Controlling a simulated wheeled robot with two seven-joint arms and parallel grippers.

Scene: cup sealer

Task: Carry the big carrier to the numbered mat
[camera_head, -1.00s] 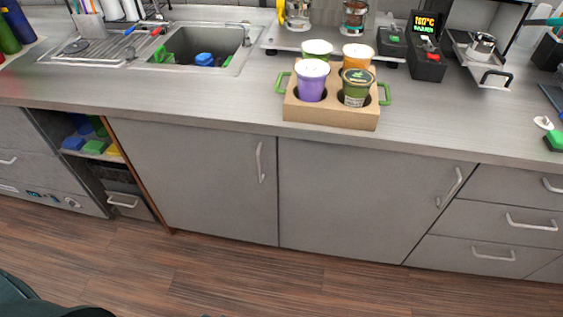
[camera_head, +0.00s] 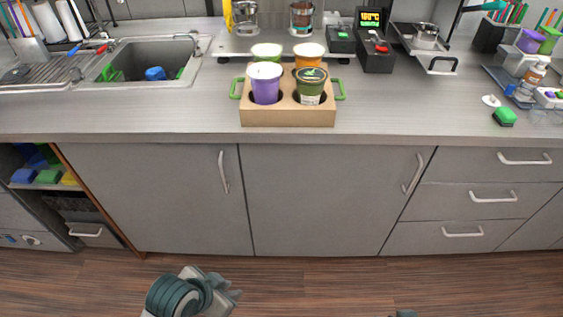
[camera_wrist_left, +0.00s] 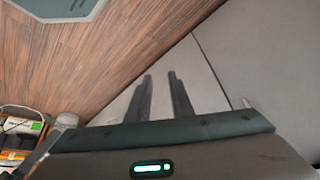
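The big carrier (camera_head: 288,117) is a tan box with a green handle at each end. It stands level on the counter, near the front edge. It holds a purple cup with a white lid (camera_head: 265,84), a dark green tub (camera_head: 310,87), and a green cup (camera_head: 267,50) and an orange cup (camera_head: 309,52) behind. My left gripper (camera_head: 236,295) is low over the floor, well below and apart from the carrier. In the left wrist view its two fingers (camera_wrist_left: 160,92) stand apart with nothing between them. My right gripper does not show clearly. I see no numbered mat.
A sink (camera_head: 150,62) lies left of the carrier. Machines with a black display box (camera_head: 375,45) stand behind it. The counter (camera_head: 420,110) between carrier and sponge is clear. Cabinet fronts (camera_head: 320,200) stand below.

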